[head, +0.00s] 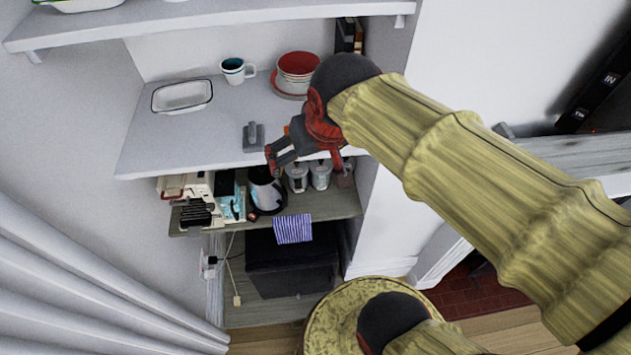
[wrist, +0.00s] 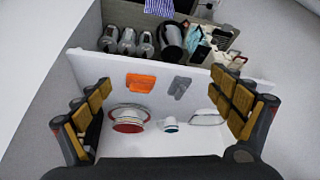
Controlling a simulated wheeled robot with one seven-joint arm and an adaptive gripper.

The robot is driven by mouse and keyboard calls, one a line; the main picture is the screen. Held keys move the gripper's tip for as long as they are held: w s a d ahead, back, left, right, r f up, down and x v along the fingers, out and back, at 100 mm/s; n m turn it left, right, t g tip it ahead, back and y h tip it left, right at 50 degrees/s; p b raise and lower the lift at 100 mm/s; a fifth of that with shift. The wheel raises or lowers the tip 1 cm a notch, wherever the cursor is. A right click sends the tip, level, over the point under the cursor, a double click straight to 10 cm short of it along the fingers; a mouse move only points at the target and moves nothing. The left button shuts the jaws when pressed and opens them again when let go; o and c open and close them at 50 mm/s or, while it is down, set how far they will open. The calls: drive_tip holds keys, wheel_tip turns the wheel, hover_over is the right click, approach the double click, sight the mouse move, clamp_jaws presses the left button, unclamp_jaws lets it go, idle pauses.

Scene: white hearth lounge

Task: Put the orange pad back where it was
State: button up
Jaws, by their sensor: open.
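The orange pad (wrist: 141,81) lies flat on the white shelf (wrist: 165,145) in the wrist view, near the shelf's edge. In the head view only a sliver of orange shows beside my gripper, which hides the rest. A grey block-like thing (head: 253,136) lies beside the pad; it also shows in the wrist view (wrist: 180,87). My gripper (head: 272,160) is over the front part of the shelf. In the wrist view its fingers (wrist: 160,108) are spread wide with nothing between them, and the pad appears apart from them.
A red-and-white bowl stack (head: 297,72), a mug (head: 236,71) and a white enamel dish (head: 182,96) stand farther back on the shelf. Below are canisters (head: 298,177), a kettle (head: 266,192) and a striped cloth (head: 293,229). The shelf's left front is bare.

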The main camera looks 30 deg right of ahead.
drive_tip(key=s+a+f+n, duration=0.1)
drive_tip(key=s+a, duration=0.1)
drive_tip(key=s, duration=0.4)
drive_tip(key=shift+s+f+y, duration=0.25)
drive_tip(key=shift+s+y, duration=0.05)
drive_tip(key=shift+s, duration=0.05)
wheel_tip(320, 180, down, 22)
drive_tip(key=b, duration=2.2)
